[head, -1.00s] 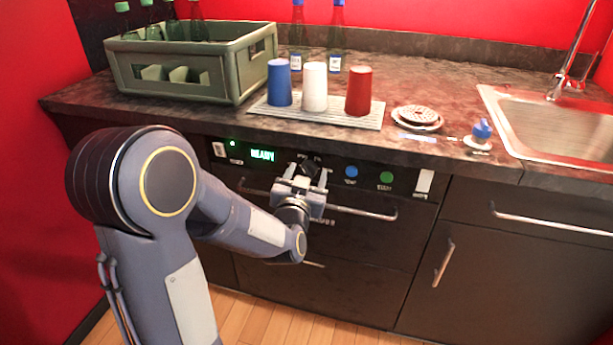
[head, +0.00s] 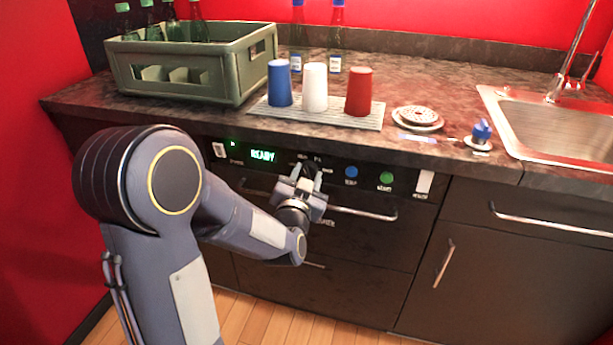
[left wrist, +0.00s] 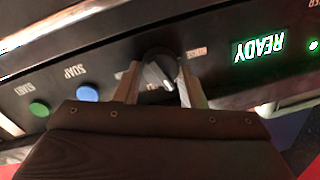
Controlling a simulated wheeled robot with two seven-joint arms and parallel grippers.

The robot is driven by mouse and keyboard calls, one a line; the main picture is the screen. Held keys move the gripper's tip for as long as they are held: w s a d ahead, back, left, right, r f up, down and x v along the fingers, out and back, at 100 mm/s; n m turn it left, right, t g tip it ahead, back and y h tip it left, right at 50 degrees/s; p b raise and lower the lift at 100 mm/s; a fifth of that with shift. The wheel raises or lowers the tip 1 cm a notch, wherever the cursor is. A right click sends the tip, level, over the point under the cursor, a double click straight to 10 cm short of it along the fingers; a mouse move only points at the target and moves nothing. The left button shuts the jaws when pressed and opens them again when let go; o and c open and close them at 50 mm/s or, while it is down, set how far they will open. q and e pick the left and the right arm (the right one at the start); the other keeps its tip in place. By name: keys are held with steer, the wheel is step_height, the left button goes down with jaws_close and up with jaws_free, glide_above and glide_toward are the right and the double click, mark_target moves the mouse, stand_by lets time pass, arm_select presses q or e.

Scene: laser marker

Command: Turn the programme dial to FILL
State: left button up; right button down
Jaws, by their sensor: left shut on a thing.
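The programme dial (left wrist: 159,70) is a round black knob with a pale pointer line, on the black control panel under the counter. In the head view the dial (head: 309,168) shows just past my fingertips. My left gripper (head: 307,180) reaches it from the front and is shut on it. In the left wrist view the fingers of the left gripper (left wrist: 158,85) stand on either side of the knob. Labels ring the dial, but most are hidden or too small to read. The green display (head: 263,156) reads READY. My right gripper is not in view.
A blue button (head: 351,172) and a green button (head: 386,177) sit right of the dial. A handle bar (head: 365,213) runs below the panel. On the counter are a green crate (head: 180,75), cups on a drying tray (head: 290,115) and a sink (head: 560,130).

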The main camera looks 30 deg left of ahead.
arm_select(q)
steer(key=m, duration=0.4)
steer(key=shift+m, duration=0.4)
steer(key=shift+f+m+t+p, duration=0.1)
steer(key=shift+m+t+p, duration=0.2)
steer(key=shift+m, duration=2.1)
steer(key=o, duration=1)
steer(key=v, duration=0.7)
steer(key=shift+s, duration=0.4)
